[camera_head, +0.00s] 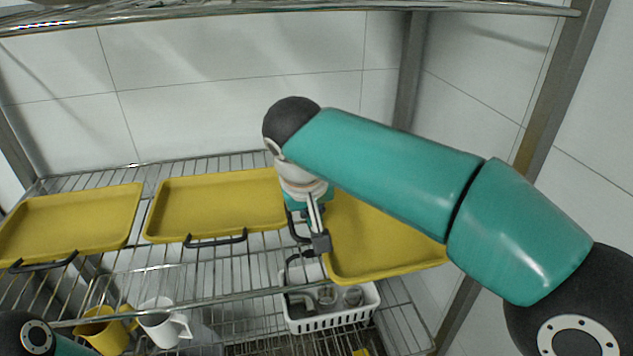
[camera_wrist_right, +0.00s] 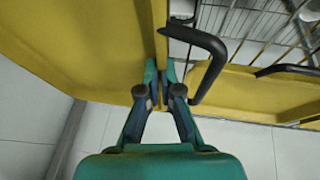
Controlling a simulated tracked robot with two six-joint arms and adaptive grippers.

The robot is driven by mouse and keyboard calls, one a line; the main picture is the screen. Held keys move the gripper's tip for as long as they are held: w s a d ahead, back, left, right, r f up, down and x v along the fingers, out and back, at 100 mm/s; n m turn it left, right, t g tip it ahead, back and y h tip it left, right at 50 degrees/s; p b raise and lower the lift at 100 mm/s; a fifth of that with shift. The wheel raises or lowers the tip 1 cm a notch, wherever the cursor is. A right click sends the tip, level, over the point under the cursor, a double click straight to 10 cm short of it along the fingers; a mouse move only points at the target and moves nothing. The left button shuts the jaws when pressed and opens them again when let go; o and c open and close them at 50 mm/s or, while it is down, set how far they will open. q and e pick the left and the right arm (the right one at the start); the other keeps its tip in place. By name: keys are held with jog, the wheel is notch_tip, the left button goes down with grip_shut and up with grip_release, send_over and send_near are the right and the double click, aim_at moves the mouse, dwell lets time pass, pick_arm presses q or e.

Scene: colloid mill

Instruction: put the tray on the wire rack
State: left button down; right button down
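Three yellow trays are in the head view: a left one (camera_head: 75,222), a middle one (camera_head: 215,205) and a right one (camera_head: 385,245). The left and middle trays lie on the wire rack (camera_head: 215,265), black handles toward me. The right tray sits at the rack's right side, partly hidden by my arm; I cannot tell whether it rests on the wires. My right gripper (camera_head: 315,238) is at its left edge. In the right wrist view, the gripper (camera_wrist_right: 162,88) is closed around the rim of this tray (camera_wrist_right: 90,45). My left gripper is out of view.
Below are a yellow mug (camera_head: 100,332), a white mug (camera_head: 165,325) and a white basket (camera_head: 330,318) holding small items. A rack post (camera_head: 560,95) stands at right and a shelf rail (camera_head: 300,12) runs above. A tiled wall is behind.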

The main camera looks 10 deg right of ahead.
jog(key=w+d+p, duration=0.1)
jog(key=w, duration=0.2)
jog(key=w+d+p, duration=0.1)
jog(key=w+p, duration=0.1)
jog(key=w, duration=0.2)
jog(key=w+d+p, duration=0.1)
jog(key=w+d, duration=0.1)
jog(key=w, duration=0.1)
jog(key=shift+w+d+r+p, duration=0.1)
jog(key=shift+w+p, duration=0.2)
jog(key=shift+w, duration=0.05)
jog(key=shift+w+d, duration=0.15)
jog(key=shift+w, duration=0.1)
notch_tip(320, 180, down, 4)
jog(key=shift+w+r, duration=0.1)
jog(key=shift+r, duration=0.05)
jog(key=c, duration=1.8)
grip_release()
jog(key=o, duration=0.5)
